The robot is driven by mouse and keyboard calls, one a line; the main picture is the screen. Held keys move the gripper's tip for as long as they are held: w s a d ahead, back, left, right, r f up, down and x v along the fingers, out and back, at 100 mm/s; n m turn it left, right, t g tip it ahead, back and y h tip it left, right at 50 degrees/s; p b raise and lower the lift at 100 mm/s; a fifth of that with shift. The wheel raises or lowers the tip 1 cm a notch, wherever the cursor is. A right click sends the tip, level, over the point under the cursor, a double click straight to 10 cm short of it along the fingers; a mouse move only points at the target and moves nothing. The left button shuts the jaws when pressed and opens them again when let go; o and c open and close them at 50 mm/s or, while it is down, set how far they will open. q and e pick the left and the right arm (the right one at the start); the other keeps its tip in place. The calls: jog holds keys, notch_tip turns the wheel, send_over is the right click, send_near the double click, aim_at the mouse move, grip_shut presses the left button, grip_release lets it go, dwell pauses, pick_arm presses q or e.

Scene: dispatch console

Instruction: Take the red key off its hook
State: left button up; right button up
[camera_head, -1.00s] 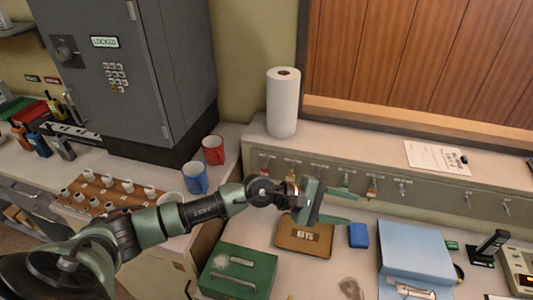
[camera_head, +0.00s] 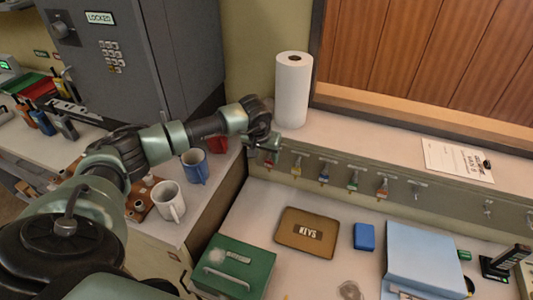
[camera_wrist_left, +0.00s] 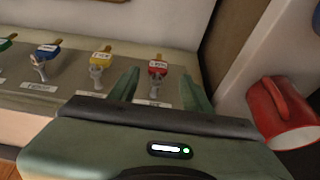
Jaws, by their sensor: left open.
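The red key (camera_wrist_left: 157,70) hangs on its hook at one end of the key rail; in the head view it is the leftmost key (camera_head: 270,159), partly hidden by my gripper. My left gripper (camera_wrist_left: 160,77) is open, with one finger on each side of the red key in the wrist view. I cannot tell how far the fingertips are from it in depth. In the head view my left gripper (camera_head: 268,143) is at the left end of the rail, small and partly hidden by its own wrist. My right gripper is not in view.
A yellow key (camera_wrist_left: 101,60) hangs beside the red one, with blue (camera_wrist_left: 44,54) and more keys beyond. A paper roll (camera_head: 293,90) stands on the ledge above. Red (camera_head: 217,143), blue (camera_head: 195,167) and white (camera_head: 169,201) mugs stand left. A KEYS tray (camera_head: 306,232) lies below.

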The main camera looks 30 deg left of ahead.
aim_at(269, 161)
pick_arm(q)
jog(key=b+x, duration=0.1)
jog(key=x, duration=0.2)
jog(key=shift+w+d+f, duration=0.15)
jog(key=shift+w, duration=0.1)
jog(key=b+x, duration=0.2)
jog(key=b, duration=0.1)
jog(key=shift+w+f, duration=0.1)
jog(key=shift+f, duration=0.05)
jog(key=shift+f+b, duration=0.2)
jog(key=shift+b, duration=0.15)
jog(key=shift+w+f+b, duration=0.25)
jog(key=shift+b, duration=0.05)
grip_shut()
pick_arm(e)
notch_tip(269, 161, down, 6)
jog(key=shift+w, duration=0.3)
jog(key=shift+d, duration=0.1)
